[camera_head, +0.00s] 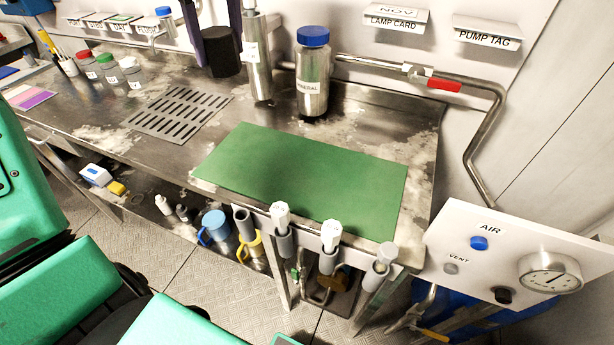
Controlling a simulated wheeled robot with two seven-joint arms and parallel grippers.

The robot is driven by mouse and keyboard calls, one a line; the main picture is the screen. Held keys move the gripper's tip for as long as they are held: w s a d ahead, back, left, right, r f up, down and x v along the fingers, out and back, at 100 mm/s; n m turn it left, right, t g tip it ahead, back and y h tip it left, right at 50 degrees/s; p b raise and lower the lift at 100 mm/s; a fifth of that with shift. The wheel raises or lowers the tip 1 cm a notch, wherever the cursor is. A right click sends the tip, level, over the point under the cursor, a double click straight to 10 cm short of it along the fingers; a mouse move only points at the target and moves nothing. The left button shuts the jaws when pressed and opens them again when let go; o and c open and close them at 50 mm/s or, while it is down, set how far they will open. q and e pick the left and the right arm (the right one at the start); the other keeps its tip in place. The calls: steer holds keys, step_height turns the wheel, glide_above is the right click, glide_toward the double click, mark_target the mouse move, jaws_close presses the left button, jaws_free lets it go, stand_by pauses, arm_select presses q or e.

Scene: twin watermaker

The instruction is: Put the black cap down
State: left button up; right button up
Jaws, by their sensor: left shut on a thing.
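The black cap (223,57) is a short dark cylinder at the top of the head view, left of a tall steel cylinder (259,65). My left gripper (218,40) comes down from the top edge with dark fingers and is shut on the black cap. I cannot tell whether the cap's underside touches the counter or hangs above it. A flat green mat (305,175) lies bare on the steel counter (150,150), in front and to the right of the cap. My right gripper is not in view.
A blue-lidded steel canister (312,75) stands behind the mat. A slotted drain grate (180,112) lies left of the mat. Small jars (108,68) stand further left. White-capped holders (331,238) line the front edge. A gauge panel (520,255) juts out at right.

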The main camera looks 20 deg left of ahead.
arm_select(q)
steer(key=f, duration=0.6)
steer(key=a+f, duration=0.1)
steer(key=f, duration=1.3)
steer(key=shift+w+a, duration=0.1)
steer(key=shift+a, duration=0.05)
steer(key=shift+f, duration=0.4)
steer(key=o, duration=1.2)
steer(key=shift+o, duration=0.2)
steer(key=shift+r, duration=0.25)
step_height(320, 180, up, 12)
steer(key=d, duration=0.1)
steer(key=shift+s+d+b, duration=0.2)
steer(key=shift+s+b, duration=0.05)
steer(key=shift+b, duration=0.05)
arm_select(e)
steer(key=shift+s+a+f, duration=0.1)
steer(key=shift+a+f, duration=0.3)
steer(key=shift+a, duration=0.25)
arm_select(q)
steer(key=shift+f, duration=0.1)
